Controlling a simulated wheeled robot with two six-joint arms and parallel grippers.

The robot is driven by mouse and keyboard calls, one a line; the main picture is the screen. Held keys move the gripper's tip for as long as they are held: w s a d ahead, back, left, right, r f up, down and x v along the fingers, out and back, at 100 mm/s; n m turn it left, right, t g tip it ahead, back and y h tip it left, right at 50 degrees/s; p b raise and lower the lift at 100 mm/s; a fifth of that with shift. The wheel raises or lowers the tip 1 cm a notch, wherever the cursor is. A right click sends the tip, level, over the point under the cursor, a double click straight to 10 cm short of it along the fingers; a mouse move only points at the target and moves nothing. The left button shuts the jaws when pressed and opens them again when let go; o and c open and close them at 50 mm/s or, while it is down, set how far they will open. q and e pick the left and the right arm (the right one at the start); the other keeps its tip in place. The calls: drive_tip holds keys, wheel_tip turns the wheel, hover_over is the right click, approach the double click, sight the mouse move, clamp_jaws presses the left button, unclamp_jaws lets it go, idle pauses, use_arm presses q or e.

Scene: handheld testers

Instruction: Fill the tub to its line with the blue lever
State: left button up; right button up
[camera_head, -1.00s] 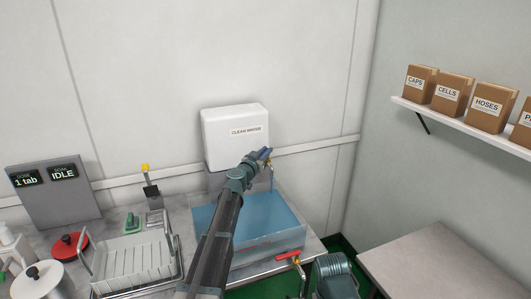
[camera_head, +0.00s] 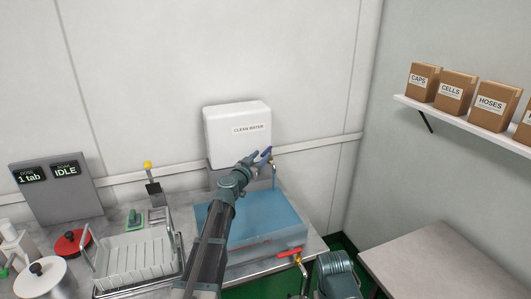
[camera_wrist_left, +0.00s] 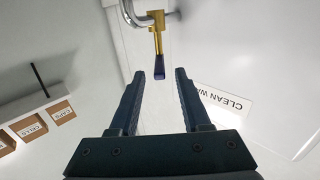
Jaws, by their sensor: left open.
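The blue lever (camera_head: 266,152) sits on a brass tap beside the white clean water tank (camera_head: 237,135). My left gripper (camera_head: 253,160) is open just left of the lever, apart from it. In the left wrist view the lever's dark blue tip (camera_wrist_left: 159,68) lies beyond the open fingertips (camera_wrist_left: 158,75), centred between them, with nothing held. A thin bluish strand (camera_head: 274,182) hangs below the spout, over the tub. The translucent blue tub (camera_head: 285,237) stands below; my left arm covers part of it. Its line and water level are not clear.
A red-handled valve (camera_head: 288,253) is at the tub's front. A wire rack (camera_head: 135,262), a red lid (camera_head: 70,243) and a display panel reading "1 tab" and "IDLE" (camera_head: 60,195) are left. A bare table (camera_head: 440,270) and a shelf of boxes (camera_head: 470,115) are right.

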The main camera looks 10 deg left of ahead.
sight(268, 149)
use_arm(q)
drive_tip(key=v, duration=0.7)
drive_tip(key=shift+s, duration=0.25)
drive_tip(key=shift+w, duration=0.2)
idle(3.4)
drive_tip(key=x, duration=1.3)
drive_tip(key=shift+w, duration=0.3)
clamp_jaws()
drive_tip(key=shift+s, duration=0.1)
idle(0.8)
